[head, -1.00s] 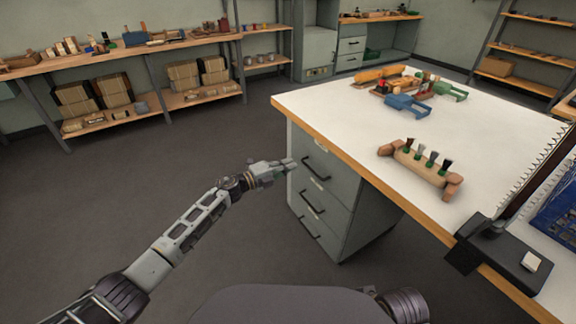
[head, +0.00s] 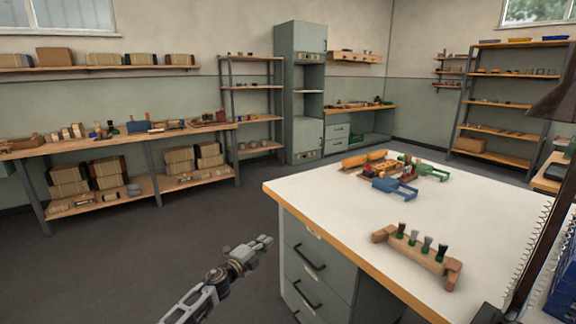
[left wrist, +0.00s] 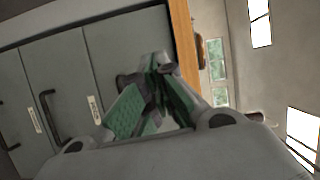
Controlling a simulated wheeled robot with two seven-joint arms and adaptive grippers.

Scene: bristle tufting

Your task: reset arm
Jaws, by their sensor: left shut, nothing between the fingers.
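My left gripper (head: 262,244) is at the left of the workbench (head: 300,204), beside its grey drawer cabinet, in the head view. Its fingers are shut with nothing between them. In the left wrist view the gripper (left wrist: 158,66) has its green-padded fingers together, with the grey drawers (left wrist: 60,80) behind and to the left. It appears apart from the drawers. My right gripper is not in view.
On the white benchtop stand a wooden holder (head: 417,256) with several dark-tipped brushes, a blue clamp-like tool (head: 394,187), a green one (head: 430,172) and a yellow-orange item (head: 363,159). A dark lamp (head: 556,100) is at the right. The floor (head: 150,265) at left is clear.

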